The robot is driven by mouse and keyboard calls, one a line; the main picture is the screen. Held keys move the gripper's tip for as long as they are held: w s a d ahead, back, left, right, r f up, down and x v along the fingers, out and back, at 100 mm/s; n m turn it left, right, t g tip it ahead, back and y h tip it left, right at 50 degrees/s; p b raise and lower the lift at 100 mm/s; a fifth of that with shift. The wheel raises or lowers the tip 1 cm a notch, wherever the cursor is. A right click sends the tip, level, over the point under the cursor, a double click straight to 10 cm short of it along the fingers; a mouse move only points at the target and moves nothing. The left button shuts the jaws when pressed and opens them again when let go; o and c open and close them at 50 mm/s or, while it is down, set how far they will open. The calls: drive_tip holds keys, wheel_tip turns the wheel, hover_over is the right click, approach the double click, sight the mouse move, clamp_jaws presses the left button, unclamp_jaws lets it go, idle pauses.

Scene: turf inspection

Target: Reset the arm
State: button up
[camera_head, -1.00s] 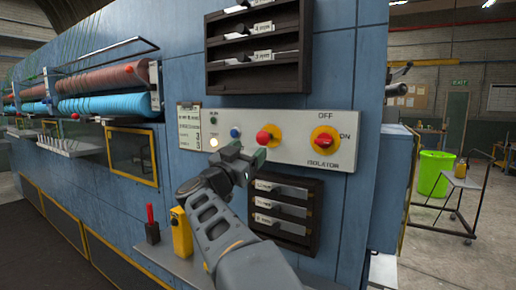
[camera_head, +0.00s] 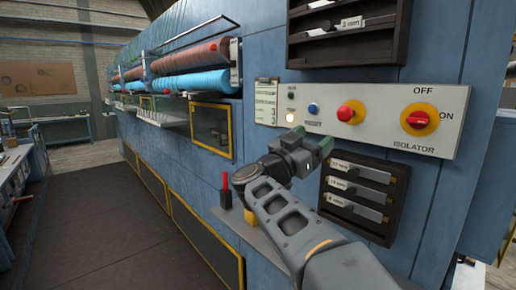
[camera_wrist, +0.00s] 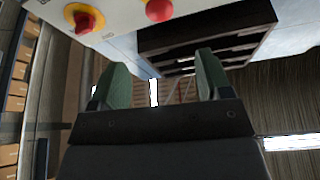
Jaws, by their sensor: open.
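My gripper (camera_head: 314,146) is raised in front of the blue machine, just below the grey control panel (camera_head: 380,112), in the head view. In the wrist view, my gripper (camera_wrist: 160,85) shows two green-tipped fingers spread apart with nothing between them. The panel carries a red push button on a yellow base (camera_head: 347,112), a red isolator knob on a yellow disc (camera_head: 418,119), and a blue reset button (camera_head: 312,108). The isolator knob (camera_wrist: 83,18) and the red button (camera_wrist: 159,9) also show at the top of the wrist view.
A dark rack with several labelled tools (camera_head: 357,190) is mounted close to the right of my gripper. Another rack (camera_head: 380,35) hangs above the panel. A red-handled item (camera_head: 225,190) and a yellow item (camera_head: 250,222) stand on the low ledge. Dark floor (camera_head: 100,210) at left is open.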

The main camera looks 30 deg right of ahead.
drive_tip(key=w+a+f+n+t+y, duration=0.2)
drive_tip(key=w+n+t+y, duration=0.2)
drive_tip(key=w+t, duration=0.15)
drive_tip(key=w+a+f+n+t+y, duration=0.2)
drive_tip(key=w+a+n+t+y, duration=0.15)
drive_tip(key=t, duration=0.35)
drive_tip(key=w+a+f+n+y, duration=0.3)
drive_tip(key=a+f+n+y, duration=0.4)
drive_tip(key=a+f+y, duration=0.45)
drive_tip(key=s+a+f+n+g+y, duration=0.3)
drive_tip(key=s+f+g, duration=0.9)
drive_tip(key=s+f, duration=0.7)
drive_tip(key=shift+s+f, duration=0.4)
drive_tip(key=shift+f, duration=0.3)
